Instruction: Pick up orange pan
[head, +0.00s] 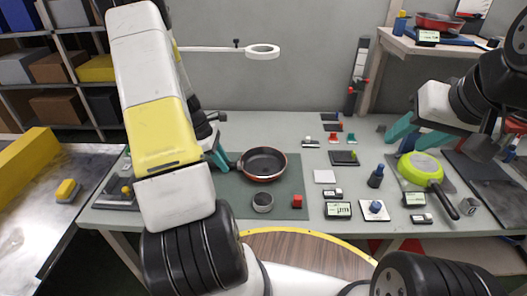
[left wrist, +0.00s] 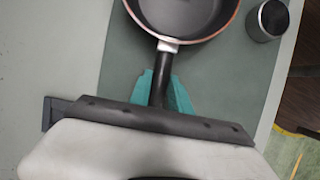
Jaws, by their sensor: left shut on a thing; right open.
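The orange pan (head: 264,164), with a dark inside and an orange-red rim, sits upright on the dark green mat (head: 292,194) of the workbench. Its handle points left toward my left gripper (head: 221,157). In the left wrist view, the pan (left wrist: 190,17) is cut off by the top edge, and the teal fingers of the left gripper (left wrist: 160,92) are shut on its dark handle (left wrist: 161,72). I cannot tell whether the pan is lifted. My right gripper (head: 418,137) is open and empty above the right part of the bench, behind a green pan.
A grey cup (head: 262,202) and a red block (head: 297,201) stand near the orange pan. The upside-down green pan (head: 420,168) lies at the right. Small displays and parts fill the bench between. Another red pan (head: 438,22) sits on a raised shelf.

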